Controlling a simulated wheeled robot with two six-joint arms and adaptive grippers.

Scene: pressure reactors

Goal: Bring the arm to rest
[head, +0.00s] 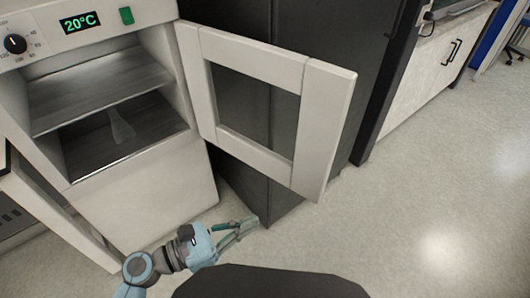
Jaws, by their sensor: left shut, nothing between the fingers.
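My left arm (172,256) comes in at the bottom, low in front of a white oven-like cabinet. Its gripper (252,222) points to the right, shut and empty, below the open door. It appears apart from the cabinet and the door. My right gripper is not in view.
The white cabinet (145,205) has a display reading 20°C (80,22), a dial (15,43) and metal shelves (95,90). Its windowed door (325,130) stands open to the right, before a dark cabinet (290,25). The floor (430,190) at right is clear.

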